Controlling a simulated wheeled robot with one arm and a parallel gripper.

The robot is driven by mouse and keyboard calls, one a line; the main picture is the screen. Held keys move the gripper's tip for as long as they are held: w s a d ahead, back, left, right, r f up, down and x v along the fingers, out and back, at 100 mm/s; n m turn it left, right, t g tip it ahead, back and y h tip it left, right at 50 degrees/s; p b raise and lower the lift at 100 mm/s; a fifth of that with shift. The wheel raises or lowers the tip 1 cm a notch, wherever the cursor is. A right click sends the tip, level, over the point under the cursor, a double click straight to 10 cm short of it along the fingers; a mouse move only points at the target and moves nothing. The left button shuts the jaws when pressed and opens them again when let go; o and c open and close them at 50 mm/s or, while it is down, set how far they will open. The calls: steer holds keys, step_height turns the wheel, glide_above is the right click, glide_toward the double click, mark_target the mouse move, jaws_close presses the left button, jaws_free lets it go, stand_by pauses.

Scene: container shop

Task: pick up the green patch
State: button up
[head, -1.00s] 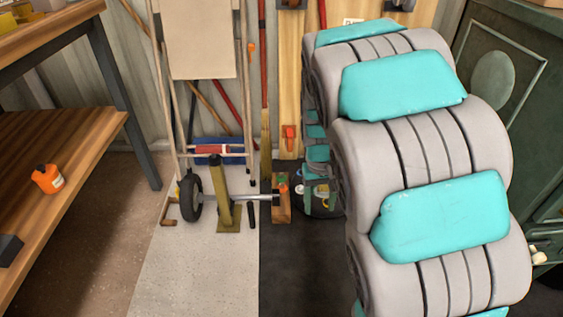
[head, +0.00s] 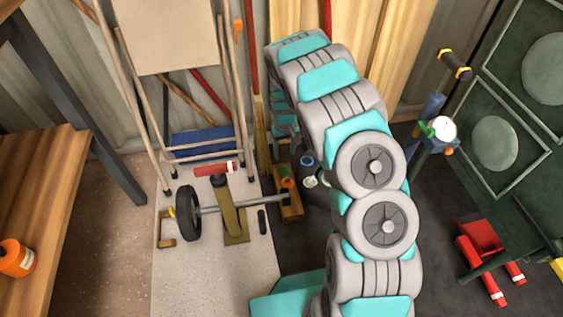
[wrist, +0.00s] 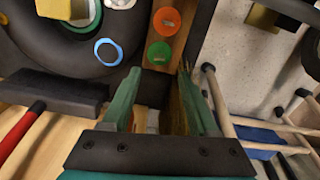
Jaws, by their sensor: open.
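The green patch (wrist: 159,53) is a small round disc on a narrow wooden block (wrist: 188,75) in the wrist view, just below an orange patch (wrist: 166,20). In the head view the green patch (head: 284,171) looks tiny beside the orange one. My gripper (wrist: 159,75) is open, with its two green fingers spread. In the wrist view the green patch shows just beyond the gap between the fingertips, with nothing held. In the head view my arm hides much of the gripper.
A black tyre (wrist: 40,45) lies beside the block, with a blue ring patch (wrist: 107,52) on it. A broom (head: 262,150), a folded wooden frame (head: 240,110) and a wheel on an axle (head: 188,212) stand close by. A wooden bench (head: 50,200) is at left.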

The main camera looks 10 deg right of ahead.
mark_target(284, 168)
step_height(284, 168, down, 8)
steer(key=shift+w+r+b, duration=0.15)
steer(key=shift+r+b, duration=0.05)
steer(key=shift+b, duration=0.4)
jaws_close()
stand_by(0.5)
